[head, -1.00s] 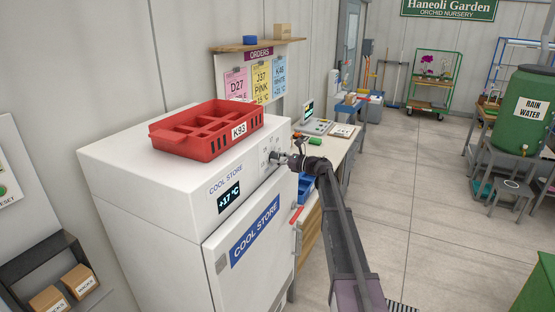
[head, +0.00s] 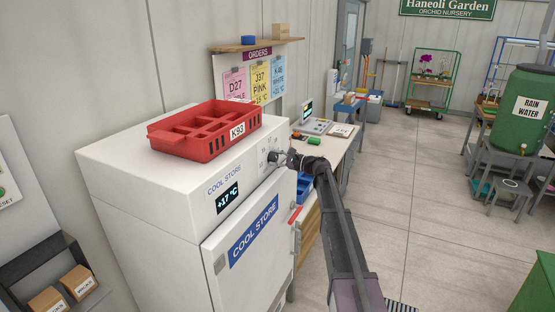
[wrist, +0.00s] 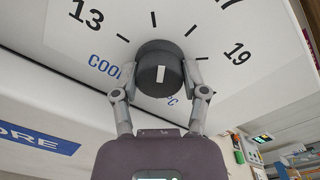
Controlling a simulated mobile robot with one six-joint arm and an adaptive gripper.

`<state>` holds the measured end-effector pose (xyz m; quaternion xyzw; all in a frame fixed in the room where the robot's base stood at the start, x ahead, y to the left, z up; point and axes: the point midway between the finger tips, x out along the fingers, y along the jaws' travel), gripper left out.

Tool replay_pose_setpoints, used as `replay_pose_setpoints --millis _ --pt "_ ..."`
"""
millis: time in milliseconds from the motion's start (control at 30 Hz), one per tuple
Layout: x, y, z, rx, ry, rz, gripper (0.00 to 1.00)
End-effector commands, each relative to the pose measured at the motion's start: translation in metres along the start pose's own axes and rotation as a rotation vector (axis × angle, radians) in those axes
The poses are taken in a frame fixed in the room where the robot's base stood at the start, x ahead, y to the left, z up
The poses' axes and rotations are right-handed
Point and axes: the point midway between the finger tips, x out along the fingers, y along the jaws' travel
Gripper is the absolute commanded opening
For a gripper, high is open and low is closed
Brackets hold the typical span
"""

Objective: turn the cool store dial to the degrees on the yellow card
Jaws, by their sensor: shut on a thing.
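The cool store (head: 150,240) is a white cabinet at the left of the head view; its display (head: 228,197) reads +17 °C. The dial (wrist: 160,55) is a dark round knob with a white mark, on a white panel with 13, 17 and 19 visible around it in the wrist view. My gripper (wrist: 161,72) is shut on the dial, one finger on each side. In the head view my gripper (head: 284,158) is at the panel and partly hides the dial.
A red crate (head: 205,131) marked K93 sits on top of the cool store. A pink card (head: 235,84) and a blue card (head: 279,76) flank the yellow one under ORDERS. A workbench (head: 335,146) stands beyond.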

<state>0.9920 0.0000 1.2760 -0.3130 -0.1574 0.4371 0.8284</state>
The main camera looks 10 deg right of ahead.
Motion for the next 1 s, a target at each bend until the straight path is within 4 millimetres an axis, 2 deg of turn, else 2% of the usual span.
replay_pose_setpoints --millis 333,867,900,1000 --pt "0.0038 0.002 0.0021 -0.19 -0.001 0.006 0.09" --pt "0.0041 0.0022 0.0021 -0.226 0.001 0.006 0.09" --pt "0.0041 0.0022 0.0021 -0.226 0.001 0.006 0.66" --pt "0.0035 0.0019 0.0018 -0.226 0.001 0.006 0.9"
